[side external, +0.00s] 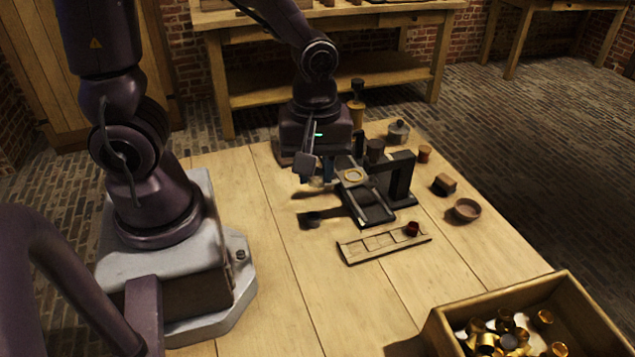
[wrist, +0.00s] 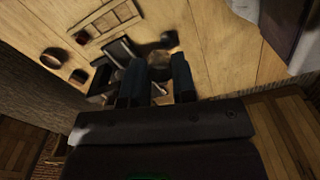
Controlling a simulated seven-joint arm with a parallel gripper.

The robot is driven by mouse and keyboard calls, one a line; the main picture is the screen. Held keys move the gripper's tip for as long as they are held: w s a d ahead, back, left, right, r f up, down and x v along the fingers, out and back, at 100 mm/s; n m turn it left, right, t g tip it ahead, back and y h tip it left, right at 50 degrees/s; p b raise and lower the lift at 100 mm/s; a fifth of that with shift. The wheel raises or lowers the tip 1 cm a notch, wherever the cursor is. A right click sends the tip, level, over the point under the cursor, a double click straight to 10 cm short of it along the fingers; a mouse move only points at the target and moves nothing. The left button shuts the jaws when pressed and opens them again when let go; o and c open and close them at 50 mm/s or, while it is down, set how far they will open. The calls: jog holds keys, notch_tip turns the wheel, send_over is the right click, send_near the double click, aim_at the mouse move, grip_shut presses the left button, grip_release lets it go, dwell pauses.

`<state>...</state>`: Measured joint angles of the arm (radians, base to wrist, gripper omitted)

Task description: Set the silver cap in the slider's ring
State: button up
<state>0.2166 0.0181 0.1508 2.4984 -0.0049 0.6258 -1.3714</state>
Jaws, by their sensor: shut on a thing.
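My gripper (side external: 318,178) is above the table, just left of the slider's pale ring (side external: 352,176) in the side view. Its two dark blue fingers also show in the wrist view (wrist: 158,70). They are shut on a small greyish piece (wrist: 159,74), which I take to be the silver cap; it is dim and mostly hidden by the fingers. The ring sits on the dark slider frame (side external: 371,212), beside a black upright block (side external: 401,176). The ring looks empty. I cannot tell the exact gap between cap and ring.
A shallow wooden tray (side external: 365,249) with a dark red piece (side external: 412,229) lies in front of the slider. A bowl (side external: 467,209), a small block (side external: 443,185) and a lidded pot (side external: 398,132) stand to the right. A crate (side external: 586,308) of brass jars is at front right.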

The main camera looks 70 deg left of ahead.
jog(key=w+a+m, duration=0.4)
jog(key=w+a, duration=1.1)
jog(key=a, duration=0.1)
jog(key=shift+m, duration=0.3)
jog(key=shift+a+f, duration=0.15)
jog(key=shift+f, duration=2.35)
jog(key=shift+a+f, duration=0.2)
jog(key=shift+f, duration=2.25)
jog(key=shift+a+f, duration=0.15)
jog(key=shift+f, duration=2.35)
jog(key=shift+r, duration=0.25)
jog(key=shift+r, duration=0.5)
jog(key=shift+r, duration=0.15)
jog(key=shift+r, duration=0.7)
